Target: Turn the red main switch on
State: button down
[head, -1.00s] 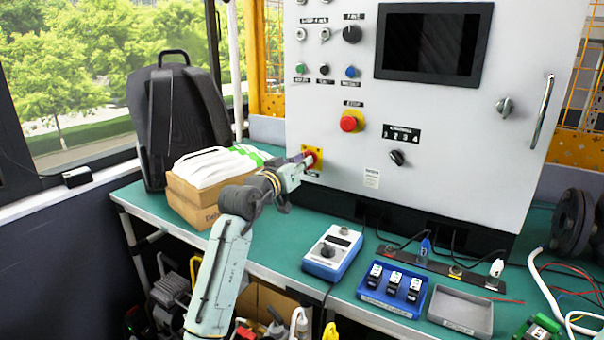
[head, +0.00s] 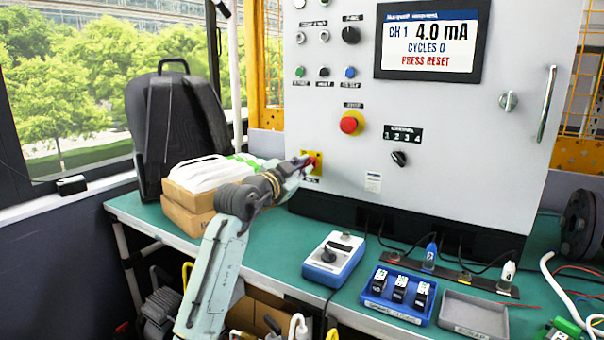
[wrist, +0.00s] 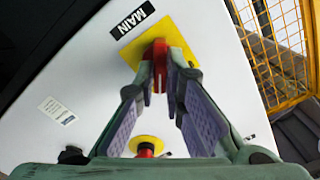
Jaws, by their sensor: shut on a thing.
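The red main switch (wrist: 158,57) sits on a yellow plate under a black label reading MAIN in the wrist view. In the head view the switch (head: 312,163) is at the lower left of the grey cabinet (head: 450,170), partly covered by my gripper (head: 306,162). My gripper (wrist: 160,88) is shut on the switch's red handle, one fingertip on each side of it. The cabinet screen (head: 432,43) is lit and reads CH 1 4.0 mA, CYCLES 0, PRESS RESET.
A red emergency button (head: 351,123) on a yellow plate and a black selector knob (head: 399,158) are right of the switch. A blue-and-white meter (head: 333,259) and a blue tray (head: 380,309) stand on the green bench. A backpack (head: 180,125) and boxes stand at the left.

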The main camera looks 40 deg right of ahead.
jog(key=shift+m, duration=0.9)
jog(key=shift+b, duration=0.3)
jog(key=c, duration=1.7)
grip_release()
jog(key=v, duration=1.2)
